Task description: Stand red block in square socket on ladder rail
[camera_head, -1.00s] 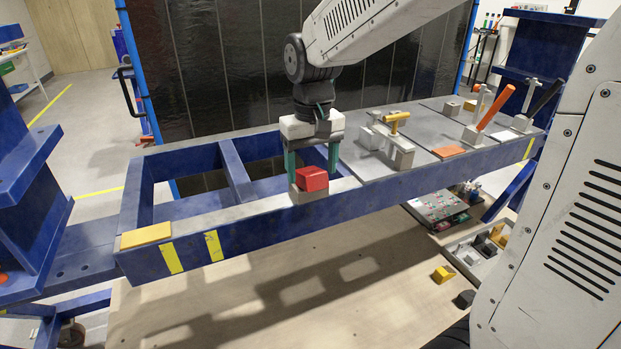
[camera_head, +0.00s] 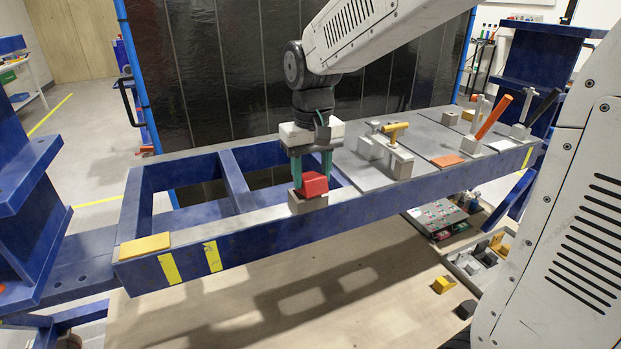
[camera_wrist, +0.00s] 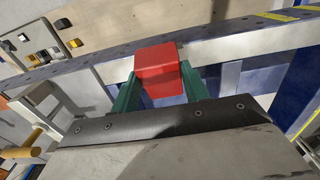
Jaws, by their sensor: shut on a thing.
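The red block (camera_head: 314,184) is between the green fingers of my gripper (camera_head: 312,172), directly over the grey socket block (camera_head: 307,203) on the near rail of the blue ladder frame (camera_head: 270,222). Its lower edge meets the top of the socket block in the head view. I cannot tell how far it sits in the square opening, which is hidden. In the wrist view the red block (camera_wrist: 158,70) shows between the two green fingers of my gripper (camera_wrist: 160,88). My gripper is shut on it.
A toggle clamp with a yellow handle (camera_head: 395,130) stands on the grey plates to the right. Clamps with orange (camera_head: 494,117) and black handles stand further right. A yellow pad (camera_head: 145,245) lies at the rail's left end. The rail between pad and socket is clear.

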